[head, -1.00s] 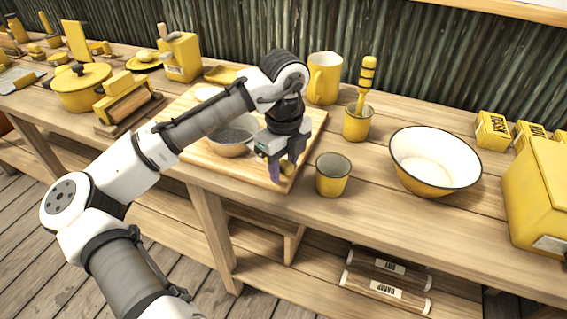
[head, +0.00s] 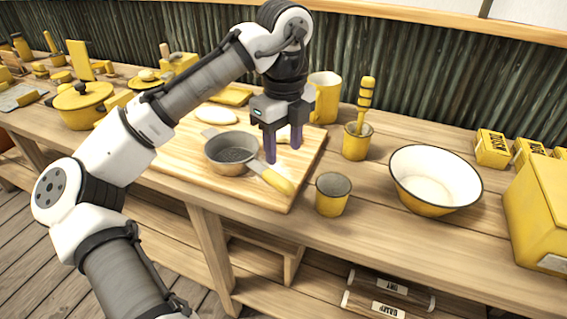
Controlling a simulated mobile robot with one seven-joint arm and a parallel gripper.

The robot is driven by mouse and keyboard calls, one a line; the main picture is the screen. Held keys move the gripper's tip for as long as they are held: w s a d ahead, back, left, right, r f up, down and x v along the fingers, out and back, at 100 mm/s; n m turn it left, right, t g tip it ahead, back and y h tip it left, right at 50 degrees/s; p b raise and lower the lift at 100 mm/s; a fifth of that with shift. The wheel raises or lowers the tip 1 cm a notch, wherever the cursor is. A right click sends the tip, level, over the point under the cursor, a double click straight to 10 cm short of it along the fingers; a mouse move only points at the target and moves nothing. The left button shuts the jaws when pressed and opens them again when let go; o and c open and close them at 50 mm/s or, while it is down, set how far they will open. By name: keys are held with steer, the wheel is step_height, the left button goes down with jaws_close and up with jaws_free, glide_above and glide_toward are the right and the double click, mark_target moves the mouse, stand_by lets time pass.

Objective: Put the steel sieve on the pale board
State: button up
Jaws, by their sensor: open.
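The steel sieve (head: 231,153) sits on the pale board (head: 195,176), its grey bowl towards the board's middle. Its yellow handle (head: 279,182) points to the lower right, towards the board's front right corner. My gripper (head: 283,157) is open, fingers pointing down, just behind and to the right of the sieve's handle in the picture. The sieve stands apart from the fingers, and nothing shows between them except a small yellowish thing behind, partly hidden.
On the board lies a white oval thing (head: 216,115). Right of the board stand a small yellow cup (head: 333,193), a cup with a yellow-handled tool (head: 357,141), a tall yellow mug (head: 324,97) and a white bowl (head: 435,178). A yellow pot (head: 84,110) stands left.

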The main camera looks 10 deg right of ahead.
steer(key=shift+r, duration=0.8)
